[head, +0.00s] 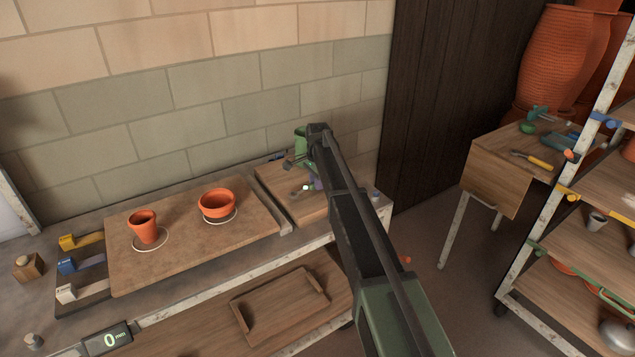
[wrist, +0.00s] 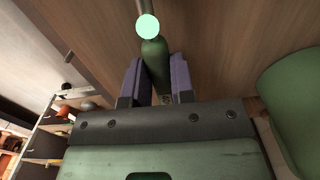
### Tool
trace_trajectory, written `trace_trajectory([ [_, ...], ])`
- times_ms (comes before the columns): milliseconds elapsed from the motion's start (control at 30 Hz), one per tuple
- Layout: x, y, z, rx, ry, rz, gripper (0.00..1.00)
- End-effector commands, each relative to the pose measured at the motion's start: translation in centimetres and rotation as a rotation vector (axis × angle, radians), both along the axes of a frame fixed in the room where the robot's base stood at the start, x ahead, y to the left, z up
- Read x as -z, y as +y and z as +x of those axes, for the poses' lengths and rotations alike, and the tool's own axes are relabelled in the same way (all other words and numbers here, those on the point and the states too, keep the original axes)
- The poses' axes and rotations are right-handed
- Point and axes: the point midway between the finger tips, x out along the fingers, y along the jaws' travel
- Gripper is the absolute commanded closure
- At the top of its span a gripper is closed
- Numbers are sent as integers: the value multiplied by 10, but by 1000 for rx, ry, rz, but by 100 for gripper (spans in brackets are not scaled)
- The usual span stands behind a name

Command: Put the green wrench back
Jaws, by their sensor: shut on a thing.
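My gripper (wrist: 155,84) is shut on the green wrench (wrist: 154,58), with one purple finger pad on each side of its rounded green handle. The handle runs away from the gripper toward the top of the wrist view. A pale mint disc covers part of it there, and the rest of its shape is hard to make out. In the head view my gripper (head: 314,184) is small, low over the wooden board (head: 268,174) at the right end of the bench. I cannot tell whether the wrench touches the board.
Two terracotta pots (head: 143,226) (head: 217,203) stand on a larger board left of my arm. A wooden tray (head: 281,309) lies on the shelf below. At right, a side table (head: 497,157) holds a yellow-handled tool (head: 540,162), beside a loaded rack (head: 566,178).

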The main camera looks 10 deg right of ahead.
Motion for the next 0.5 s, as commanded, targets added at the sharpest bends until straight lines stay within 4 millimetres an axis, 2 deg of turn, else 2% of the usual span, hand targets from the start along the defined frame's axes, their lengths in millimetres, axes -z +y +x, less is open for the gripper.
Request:
trace_trajectory([
  [500, 4, 0, 0, 0, 0, 0, 100],
])
